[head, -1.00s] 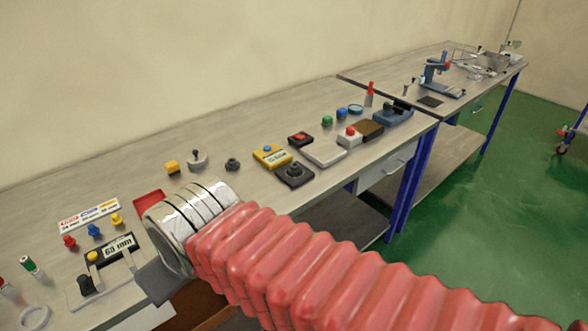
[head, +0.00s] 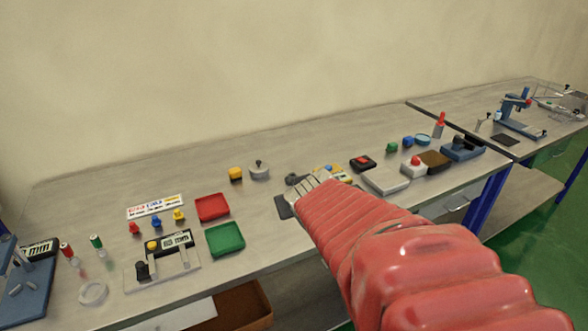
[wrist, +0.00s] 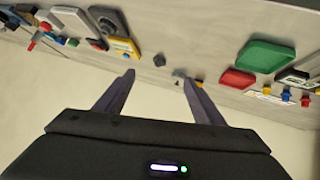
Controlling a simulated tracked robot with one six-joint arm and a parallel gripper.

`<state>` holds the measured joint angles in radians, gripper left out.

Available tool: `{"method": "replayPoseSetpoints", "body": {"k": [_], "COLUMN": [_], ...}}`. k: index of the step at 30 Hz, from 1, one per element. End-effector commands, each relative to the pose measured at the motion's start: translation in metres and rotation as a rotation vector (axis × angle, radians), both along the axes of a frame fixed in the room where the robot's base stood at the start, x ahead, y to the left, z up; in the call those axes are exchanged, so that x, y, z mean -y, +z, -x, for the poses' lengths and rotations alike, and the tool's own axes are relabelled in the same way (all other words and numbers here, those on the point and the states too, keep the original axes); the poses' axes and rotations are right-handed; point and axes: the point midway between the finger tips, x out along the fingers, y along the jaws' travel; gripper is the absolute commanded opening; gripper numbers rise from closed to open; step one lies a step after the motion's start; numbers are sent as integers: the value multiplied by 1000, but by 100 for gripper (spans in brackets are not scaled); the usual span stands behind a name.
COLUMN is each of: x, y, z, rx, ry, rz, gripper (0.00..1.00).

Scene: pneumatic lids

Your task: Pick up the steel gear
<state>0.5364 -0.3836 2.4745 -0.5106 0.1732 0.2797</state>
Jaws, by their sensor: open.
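A small dark grey round piece (head: 293,179), which looks like the steel gear, lies on the workbench (head: 110,180) just beyond the end of my arm in the head view. It also shows in the wrist view (wrist: 159,60), above the gap between the fingertips and apart from them. Its teeth are too small to make out. My gripper (wrist: 158,78) is open and empty, with both fingers spread. In the head view, only a dark bit of it shows past my red arm sleeve; the rest is hidden.
A grey knobbed round piece (head: 259,171) and a yellow block (head: 236,174) stand left of the gear. Red (head: 212,207) and green (head: 225,239) trays lie nearer left. A yellow meter (head: 334,173) is close on the right. Bench surface behind is clear.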

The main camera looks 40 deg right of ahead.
Motion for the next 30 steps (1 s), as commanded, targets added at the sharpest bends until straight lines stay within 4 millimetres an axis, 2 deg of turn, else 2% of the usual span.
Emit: {"method": "replayPoseSetpoints", "body": {"k": [1,6,15,24,30], "x": [18,68,137,179,187], "y": [-4,-12,-37,-70,-83], "z": [1,3,22,58,78], "rx": [11,68,166,282,349], "ry": [-18,-43,-45,-19,1], "rz": [10,45,58,-7,-55], "gripper": [63,63,63,63,63]}}
